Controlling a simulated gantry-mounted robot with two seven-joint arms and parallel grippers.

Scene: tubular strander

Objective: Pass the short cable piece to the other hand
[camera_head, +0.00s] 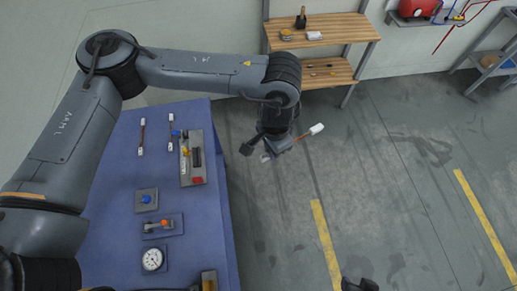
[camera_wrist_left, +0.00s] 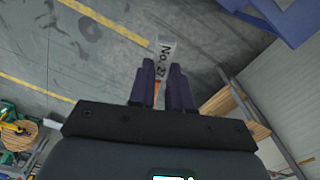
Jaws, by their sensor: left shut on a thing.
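My left gripper (camera_head: 268,150) is beyond the right edge of the blue table, above the grey floor. It is shut on a short cable piece (camera_head: 303,136), orange-brown with a white end sticking out to the right. In the left wrist view the two dark fingers (camera_wrist_left: 160,88) close around the piece, and a white tag (camera_wrist_left: 164,50) reading "No. 27" stands out past the tips. A dark part that looks like my right gripper (camera_head: 360,285) just enters at the bottom edge of the head view; its jaws cannot be made out.
Two similar cable pieces, one left (camera_head: 141,136) and one right (camera_head: 170,132), lie on the blue table (camera_head: 110,190). A tool board (camera_head: 199,140), a round dial (camera_head: 152,260) and small fixtures also stand there. A wooden shelf (camera_head: 340,28) is at the back. The floor (camera_head: 400,170) to the right is clear.

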